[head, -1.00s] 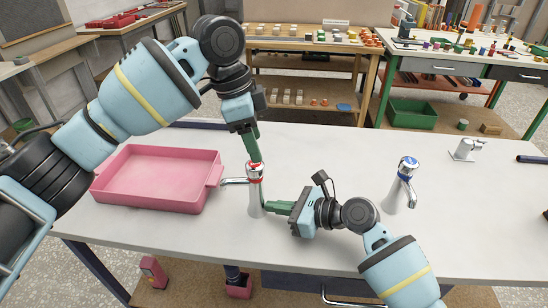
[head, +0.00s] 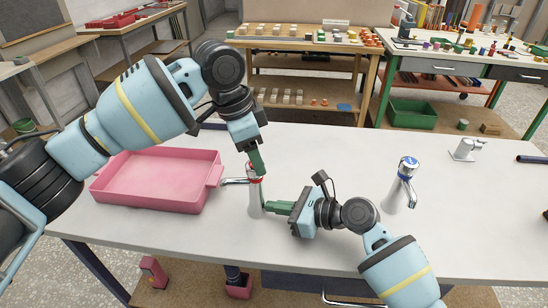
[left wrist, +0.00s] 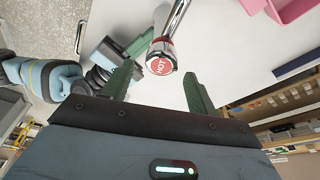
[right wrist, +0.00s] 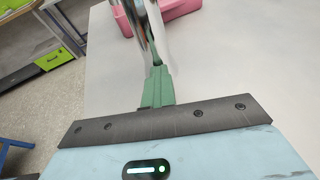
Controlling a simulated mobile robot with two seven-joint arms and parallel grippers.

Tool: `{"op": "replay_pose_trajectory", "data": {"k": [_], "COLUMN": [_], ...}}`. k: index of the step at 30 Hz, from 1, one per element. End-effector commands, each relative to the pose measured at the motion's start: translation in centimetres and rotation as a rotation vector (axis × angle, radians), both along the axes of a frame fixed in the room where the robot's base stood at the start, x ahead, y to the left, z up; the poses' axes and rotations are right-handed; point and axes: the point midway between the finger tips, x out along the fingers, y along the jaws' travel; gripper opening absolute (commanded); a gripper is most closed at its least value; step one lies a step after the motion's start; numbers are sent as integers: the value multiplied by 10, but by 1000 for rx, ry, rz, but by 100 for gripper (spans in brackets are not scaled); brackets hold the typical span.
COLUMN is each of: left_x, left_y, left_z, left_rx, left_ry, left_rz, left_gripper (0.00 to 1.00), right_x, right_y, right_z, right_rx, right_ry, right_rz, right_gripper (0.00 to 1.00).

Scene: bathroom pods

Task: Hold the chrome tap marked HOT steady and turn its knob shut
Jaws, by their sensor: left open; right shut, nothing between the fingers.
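The chrome tap marked HOT (head: 255,200) stands upright on the white counter, its spout pointing left. Its knob, with a red HOT disc (left wrist: 160,66), shows in the left wrist view. My left gripper (head: 257,168) is open, pointing down at the knob from above and partly hiding it. In the left wrist view its green fingers (left wrist: 158,82) lie on either side of the knob; I cannot tell whether they touch it. My right gripper (head: 268,206) is shut and empty, its tips at the tap's lower body. Contact is unclear in the right wrist view (right wrist: 157,72).
A pink tray (head: 160,182) stands left of the tap. A second chrome tap with a blue-marked top (head: 400,186) stands to the right, beyond my right wrist. A small chrome fixture (head: 466,150) is at the back right. Counter behind the HOT tap is clear.

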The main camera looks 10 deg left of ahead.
Motion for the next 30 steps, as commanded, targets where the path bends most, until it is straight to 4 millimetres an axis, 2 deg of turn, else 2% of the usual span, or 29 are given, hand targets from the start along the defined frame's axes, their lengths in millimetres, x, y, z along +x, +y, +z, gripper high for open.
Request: {"op": "replay_pose_trajectory", "data": {"k": [3, 9, 23, 30], "left_x": [0, 0, 0, 0], "left_y": [0, 0, 0, 0], "left_z": [-16, -32, -39, -39], "left_rx": [0, 0, 1, 1], "left_ry": [2, 0, -1, -1], "left_rz": [0, -1, -2, -2], "left_gripper": [58, 58, 58, 27], "right_x": [0, 0, 0, 0], "right_y": [0, 0, 0, 0], "right_z": [0, 0, 0, 0], "right_rx": [0, 0, 0, 0], "right_ry": [0, 0, 0, 0], "right_rz": [0, 0, 0, 0], "right_gripper": [0, 0, 0, 0]}}
